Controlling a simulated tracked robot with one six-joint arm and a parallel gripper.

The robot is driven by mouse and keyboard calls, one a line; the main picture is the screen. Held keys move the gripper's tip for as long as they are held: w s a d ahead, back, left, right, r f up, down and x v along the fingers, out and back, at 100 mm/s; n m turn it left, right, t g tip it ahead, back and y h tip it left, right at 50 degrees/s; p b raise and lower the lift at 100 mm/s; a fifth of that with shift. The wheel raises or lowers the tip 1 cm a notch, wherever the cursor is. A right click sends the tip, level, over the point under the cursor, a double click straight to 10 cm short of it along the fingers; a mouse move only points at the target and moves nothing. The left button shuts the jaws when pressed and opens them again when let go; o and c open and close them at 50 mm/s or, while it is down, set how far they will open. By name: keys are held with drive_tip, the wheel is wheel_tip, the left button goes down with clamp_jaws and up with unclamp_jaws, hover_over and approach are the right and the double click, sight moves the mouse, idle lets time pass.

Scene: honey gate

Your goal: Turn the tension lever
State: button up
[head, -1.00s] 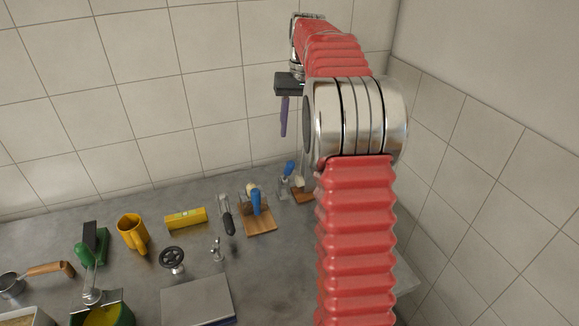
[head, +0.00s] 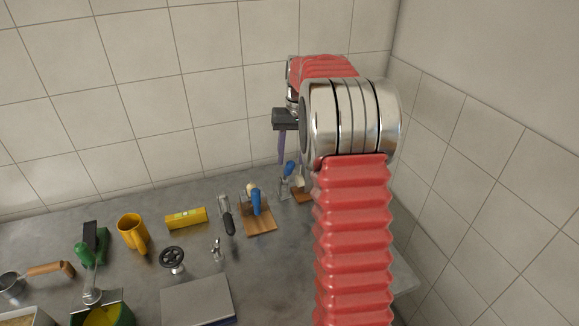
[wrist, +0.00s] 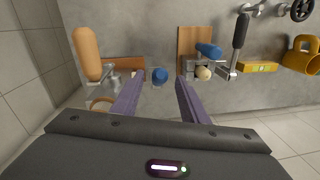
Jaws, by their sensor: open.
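No part is marked as the tension lever, and I cannot tell which lever it is. A blue lever (head: 256,201) with a cream knob stands on a small wooden board (head: 262,228); in the wrist view the blue lever (wrist: 208,50) is ahead and right of the fingers. A black-handled lever (head: 228,220) is left of the board. Another blue-topped fitting (head: 289,168) stands at the back right; its round blue end (wrist: 160,76) shows between the fingertips in the wrist view. My gripper (wrist: 158,84) is open and empty, its purple fingers apart, above the back right counter.
A yellow block (head: 186,218), yellow mug (head: 131,232), black handwheel (head: 172,260) and small tap (head: 216,250) stand to the left. A grey plate (head: 196,300) lies in front. A tan handle (wrist: 87,52) is left of the fingers. Tiled walls close the back and right.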

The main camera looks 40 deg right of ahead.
sight(290, 172)
drive_tip(key=shift+a+f, duration=0.2)
drive_tip(key=shift+f, duration=1.8)
clamp_jaws()
